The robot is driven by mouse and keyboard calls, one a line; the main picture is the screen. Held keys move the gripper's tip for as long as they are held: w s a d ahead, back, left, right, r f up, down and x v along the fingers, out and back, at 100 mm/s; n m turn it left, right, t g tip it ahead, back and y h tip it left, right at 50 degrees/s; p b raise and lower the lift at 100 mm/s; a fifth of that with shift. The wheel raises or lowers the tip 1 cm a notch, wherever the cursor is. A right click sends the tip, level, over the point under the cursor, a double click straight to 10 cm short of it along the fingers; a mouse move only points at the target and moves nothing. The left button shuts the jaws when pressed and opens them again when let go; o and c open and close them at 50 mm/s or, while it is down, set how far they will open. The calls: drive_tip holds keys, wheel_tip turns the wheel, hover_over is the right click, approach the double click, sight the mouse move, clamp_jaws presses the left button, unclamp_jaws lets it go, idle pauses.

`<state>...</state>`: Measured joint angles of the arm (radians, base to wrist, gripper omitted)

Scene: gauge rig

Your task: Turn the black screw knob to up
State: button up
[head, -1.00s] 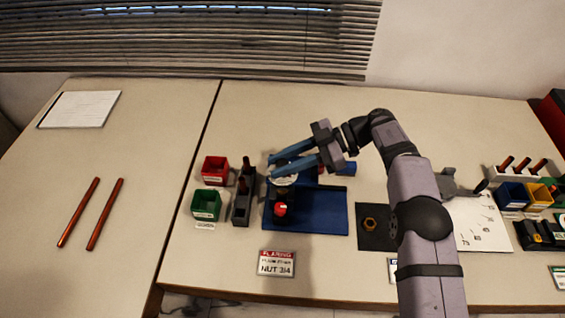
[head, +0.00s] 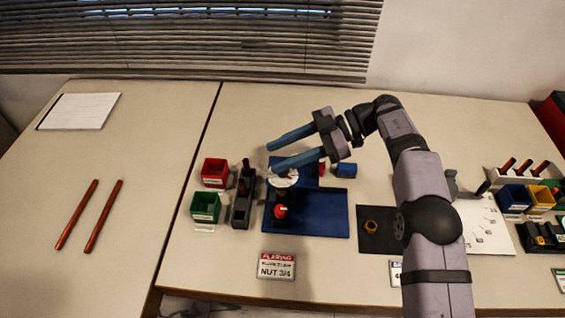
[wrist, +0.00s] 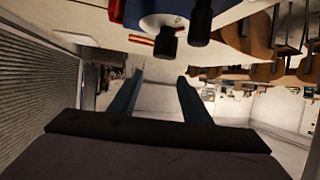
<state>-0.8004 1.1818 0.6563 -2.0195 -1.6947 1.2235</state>
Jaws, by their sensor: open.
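The gauge rig stands on a blue base plate (head: 325,222), with a round white dial (head: 285,178) on it. In front of the dial is a dark knob-like part with a red top (head: 281,210). In the wrist view, two black cylindrical knobs (wrist: 165,42) show at the top edge, one close to the white and blue rig; I cannot tell which is the screw knob or how it is turned. My gripper (head: 272,160) is open and empty, its blue fingers pointing left above the back of the dial. It also shows in the wrist view (wrist: 160,76), apart from the knobs.
A red bin (head: 214,172), a green bin (head: 205,207) and a dark grey holder (head: 242,208) stand left of the rig. A blue block (head: 346,170) lies behind right. A nut sits on a dark mat (head: 377,242) at right. The left table has two red rods (head: 103,216).

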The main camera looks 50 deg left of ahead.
wheel_tip(320, 180, up, 6)
drive_tip(key=shift+f, duration=0.1)
idle(0.4)
